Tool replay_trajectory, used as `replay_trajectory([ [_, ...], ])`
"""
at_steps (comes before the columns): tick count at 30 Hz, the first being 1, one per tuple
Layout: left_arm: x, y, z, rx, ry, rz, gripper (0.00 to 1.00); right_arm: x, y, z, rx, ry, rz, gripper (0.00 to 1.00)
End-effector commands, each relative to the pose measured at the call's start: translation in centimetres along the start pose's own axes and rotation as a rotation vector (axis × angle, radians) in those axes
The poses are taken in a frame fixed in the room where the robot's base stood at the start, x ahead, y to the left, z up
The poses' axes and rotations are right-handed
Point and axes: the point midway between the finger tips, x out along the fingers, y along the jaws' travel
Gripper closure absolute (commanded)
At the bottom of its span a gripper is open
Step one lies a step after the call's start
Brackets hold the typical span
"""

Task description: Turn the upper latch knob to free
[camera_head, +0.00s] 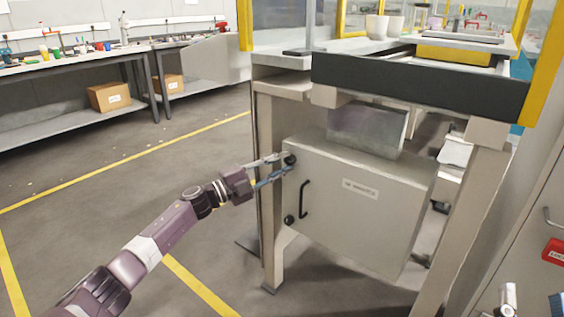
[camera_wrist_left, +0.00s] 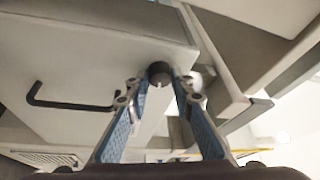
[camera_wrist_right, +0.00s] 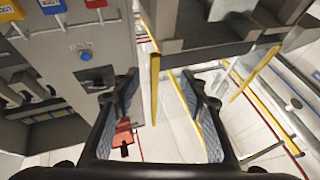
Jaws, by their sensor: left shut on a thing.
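The upper latch knob (camera_head: 290,160) is a small dark round knob at the top left corner of a grey cabinet front (camera_head: 350,215). In the left wrist view the knob (camera_wrist_left: 159,72) has a light mark on its face. My left gripper (camera_head: 284,167) is shut on the knob, one finger on each side. A second dark knob (camera_head: 289,220) sits lower on the same front edge, left of a black bar handle (camera_head: 304,199). My right gripper (camera_wrist_right: 165,85) is open and empty in the right wrist view, away from the cabinet.
A dark-edged bench top (camera_head: 420,88) with yellow posts stands above the cabinet. A cabinet leg (camera_head: 268,190) is just behind my left gripper. A workbench (camera_head: 70,68) with cardboard boxes stands far left. The floor (camera_head: 110,190) between is clear.

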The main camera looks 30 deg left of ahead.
Motion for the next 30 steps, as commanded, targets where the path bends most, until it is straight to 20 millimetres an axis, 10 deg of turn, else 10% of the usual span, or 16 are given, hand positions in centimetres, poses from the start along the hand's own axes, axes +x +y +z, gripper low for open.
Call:
replay_trajectory([
  [24, 0.0, -0.1, 0.1, 0.107, 0.003, 0.045, 1.00, -0.4, 0.5, 3.5, -0.006, -0.161, 0.009, 0.60],
  [25, 0.0, -0.1, 0.1, 0.106, 0.004, 0.045, 0.75, -0.4, 0.5, 3.5, -0.006, -0.161, 0.009, 0.60],
  [30, 0.0, -0.1, 0.0, 0.106, 0.004, 0.045, 0.60, -0.4, 0.5, 3.4, -0.006, -0.161, 0.009, 0.60],
])
